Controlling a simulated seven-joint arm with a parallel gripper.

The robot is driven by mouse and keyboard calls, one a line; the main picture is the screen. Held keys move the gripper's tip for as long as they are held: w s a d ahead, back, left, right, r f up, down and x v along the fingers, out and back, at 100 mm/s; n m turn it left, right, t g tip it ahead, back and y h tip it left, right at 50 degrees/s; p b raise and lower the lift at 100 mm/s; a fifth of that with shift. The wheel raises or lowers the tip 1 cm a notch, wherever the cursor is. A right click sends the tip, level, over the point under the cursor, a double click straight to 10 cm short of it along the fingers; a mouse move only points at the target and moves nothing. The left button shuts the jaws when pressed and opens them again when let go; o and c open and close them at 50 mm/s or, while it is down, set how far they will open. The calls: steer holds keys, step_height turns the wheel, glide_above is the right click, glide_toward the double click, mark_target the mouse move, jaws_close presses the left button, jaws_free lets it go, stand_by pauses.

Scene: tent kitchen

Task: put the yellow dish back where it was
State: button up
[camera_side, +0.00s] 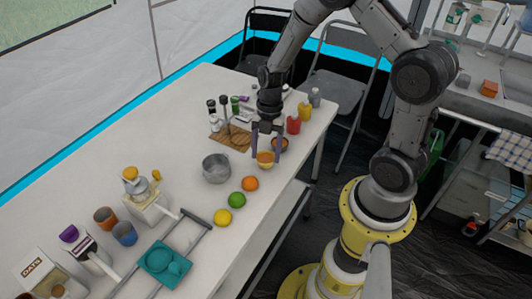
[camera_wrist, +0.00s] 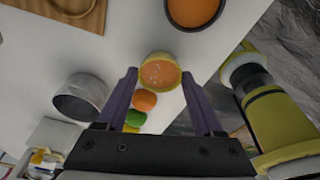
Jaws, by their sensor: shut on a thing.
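The yellow dish (camera_side: 265,160) is small and round, with an orange-brown filling. It is near the table's right edge in the side view. My gripper (camera_side: 266,154) points down with one purple finger on each side of the dish and is shut on it. The wrist view shows the dish (camera_wrist: 160,73) between the fingertips (camera_wrist: 160,76), roughly level, its inside facing the camera. I cannot tell whether its base touches the table. The fingers hide part of its sides.
An orange-brown bowl (camera_side: 281,144) is close behind the dish. A grey pot (camera_side: 216,169) stands to the left. An orange (camera_side: 250,184), a lime (camera_side: 237,199) and a lemon (camera_side: 223,217) line the near edge. Peppers (camera_side: 293,124) and a wooden board (camera_side: 229,138) are farther back.

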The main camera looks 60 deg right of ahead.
steer(key=shift+f, duration=0.35)
steer(key=shift+f, duration=0.15)
steer(key=o, duration=1.1)
steer(key=shift+c, duration=0.2)
steer(key=v, duration=1.2)
steer(key=s+a+r+m+t+h, duration=0.2)
steer(key=s+a+r+m, duration=0.25)
steer(key=r+m, duration=0.45)
steer(key=s+a+r+m+t, duration=0.1)
steer(key=s+r+m+t, duration=0.1)
steer(key=s+m, duration=0.4)
steer(key=s+a+r+m+t, duration=0.2)
steer(key=s+r+m, duration=0.2)
steer(key=s+m, duration=0.2)
